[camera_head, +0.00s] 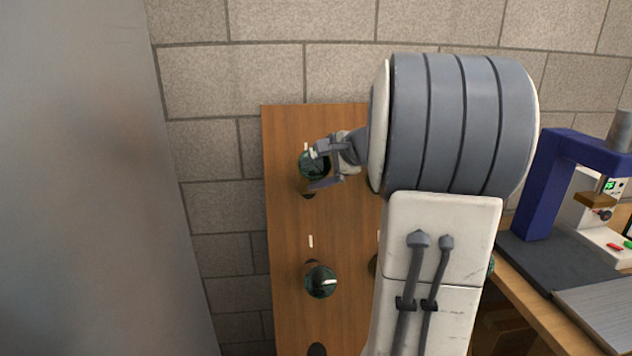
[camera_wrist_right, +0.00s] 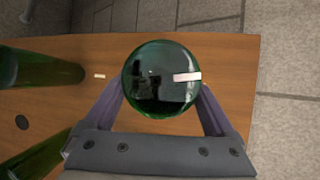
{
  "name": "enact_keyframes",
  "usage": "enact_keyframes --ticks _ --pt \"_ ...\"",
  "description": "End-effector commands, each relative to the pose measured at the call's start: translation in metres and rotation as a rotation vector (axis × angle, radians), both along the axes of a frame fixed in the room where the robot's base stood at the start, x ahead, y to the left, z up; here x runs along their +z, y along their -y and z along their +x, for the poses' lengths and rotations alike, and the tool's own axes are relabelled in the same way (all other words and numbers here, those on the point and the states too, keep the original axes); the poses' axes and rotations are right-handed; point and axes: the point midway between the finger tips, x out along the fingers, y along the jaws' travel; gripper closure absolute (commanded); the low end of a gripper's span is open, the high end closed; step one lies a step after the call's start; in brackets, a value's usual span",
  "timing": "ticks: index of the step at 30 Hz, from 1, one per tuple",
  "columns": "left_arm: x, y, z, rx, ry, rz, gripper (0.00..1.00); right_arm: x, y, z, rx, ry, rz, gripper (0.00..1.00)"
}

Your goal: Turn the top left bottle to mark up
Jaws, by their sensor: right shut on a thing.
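The top left bottle (camera_head: 310,169) sits neck-in in the wooden board, its dark green round base facing out. In the right wrist view the bottle base (camera_wrist_right: 152,88) carries a white mark (camera_wrist_right: 187,76) at its right side, toward the board's top end. In the head view that mark lies near the upper rim, close below the white line on the board (camera_head: 306,146). My right gripper (camera_head: 319,165) is shut on this bottle, one finger on each side, also in the wrist view (camera_wrist_right: 161,98). My left gripper is out of view.
The lower left bottle (camera_head: 320,282) has its white mark pointing right. My right arm hides most of the board's right side. A workbench (camera_head: 526,296) with a blue-framed machine (camera_head: 545,185) stands at right. A smooth grey surface (camera_head: 90,180) fills the left.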

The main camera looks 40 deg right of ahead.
Motion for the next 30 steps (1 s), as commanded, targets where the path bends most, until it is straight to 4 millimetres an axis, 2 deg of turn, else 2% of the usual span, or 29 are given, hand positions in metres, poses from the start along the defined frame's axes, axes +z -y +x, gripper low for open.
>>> enact_keyframes --ticks 1,9,28,29,30 --pt "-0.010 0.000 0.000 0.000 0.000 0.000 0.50 -0.004 0.000 -0.001 -0.021 0.014 0.017 0.66" --pt "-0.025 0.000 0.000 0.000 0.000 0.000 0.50 -0.003 0.000 -0.001 -0.099 0.065 0.104 0.66" --pt "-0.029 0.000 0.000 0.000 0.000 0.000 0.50 -0.001 0.000 -0.001 -0.129 0.084 0.137 0.66" --pt "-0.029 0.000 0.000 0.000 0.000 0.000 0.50 -0.001 0.000 -0.001 -0.129 0.084 0.137 0.07" --pt "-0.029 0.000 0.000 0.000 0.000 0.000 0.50 -0.001 0.000 -0.001 -0.129 0.083 0.137 0.00"
